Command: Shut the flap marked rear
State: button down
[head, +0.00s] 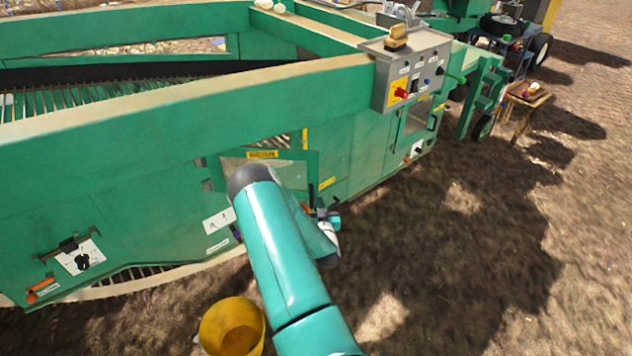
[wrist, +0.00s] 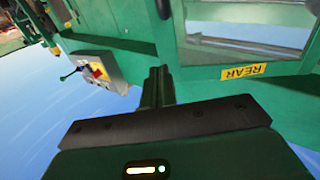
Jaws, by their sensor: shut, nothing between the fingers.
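The flap marked rear (head: 313,172) is a green frame with a pale window on the green machine's side. Its yellow label (head: 262,154) faces up at the top edge; slats show in a gap behind it, so it seems to stand out from the side. My arm covers its lower left part. In the wrist view the label (wrist: 242,72) reads REAR upside down, under the window, at right. My gripper (wrist: 157,75) is shut and empty, left of the label in that view; I cannot tell whether it touches the frame. In the head view its fingers are not clear.
A grey control box (head: 412,78) with a red knob juts from the machine's upper rail, and also shows in the wrist view (wrist: 98,72). A yellow bucket (head: 232,327) stands on the ground beside my arm. A small wooden table (head: 524,97) is far right. Bare ground lies at right.

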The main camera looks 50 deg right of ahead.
aim_at(317, 175)
jog(key=x, duration=1.2)
